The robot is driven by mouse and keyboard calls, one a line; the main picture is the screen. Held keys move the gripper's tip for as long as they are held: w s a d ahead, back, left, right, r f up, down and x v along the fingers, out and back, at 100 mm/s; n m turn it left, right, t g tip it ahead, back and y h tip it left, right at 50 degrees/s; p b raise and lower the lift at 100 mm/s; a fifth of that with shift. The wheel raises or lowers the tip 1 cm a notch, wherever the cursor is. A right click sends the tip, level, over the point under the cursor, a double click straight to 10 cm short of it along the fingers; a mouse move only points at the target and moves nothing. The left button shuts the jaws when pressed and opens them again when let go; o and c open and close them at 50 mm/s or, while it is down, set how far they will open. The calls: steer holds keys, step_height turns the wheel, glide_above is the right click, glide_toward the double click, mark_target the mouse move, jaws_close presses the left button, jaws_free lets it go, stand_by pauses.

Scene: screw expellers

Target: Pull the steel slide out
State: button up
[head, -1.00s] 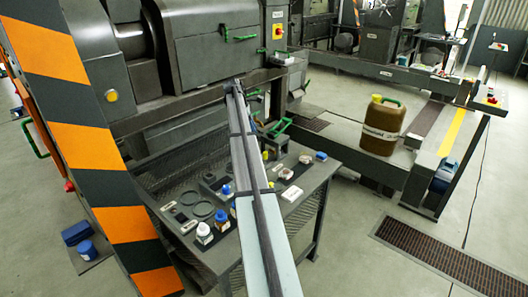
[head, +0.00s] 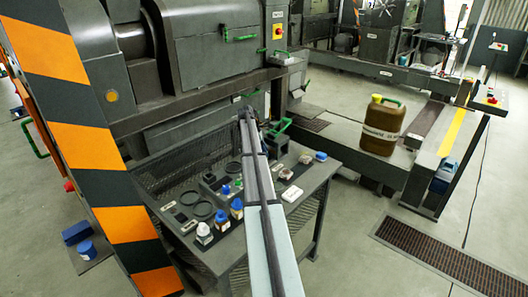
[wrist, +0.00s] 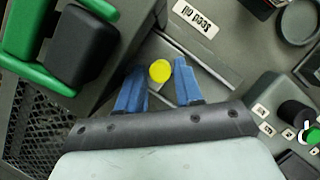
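In the wrist view a round yellow knob (wrist: 160,71) shows between the two blue fingers of my gripper (wrist: 159,76). The fingers are apart, with one on each side of the knob. I cannot tell whether they touch it or how far below them it lies. A flat grey metal strip (wrist: 208,66) runs diagonally beside the knob and looks like the steel slide; its far parts are hidden behind my gripper. In the head view my arm hides the fingertips and the knob.
A green handle with a black block (wrist: 75,45) is close by on the left in the wrist view. A dark work table (head: 296,222) holds small bottles, rings and labelled switches. The press machine (head: 215,55) stands behind it. A brown canister (head: 382,128) stands on the right.

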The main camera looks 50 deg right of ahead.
steer(key=shift+s+d+f, duration=0.1)
steer(key=shift+f, duration=0.15)
steer(key=shift+c, duration=0.3)
jaws_close()
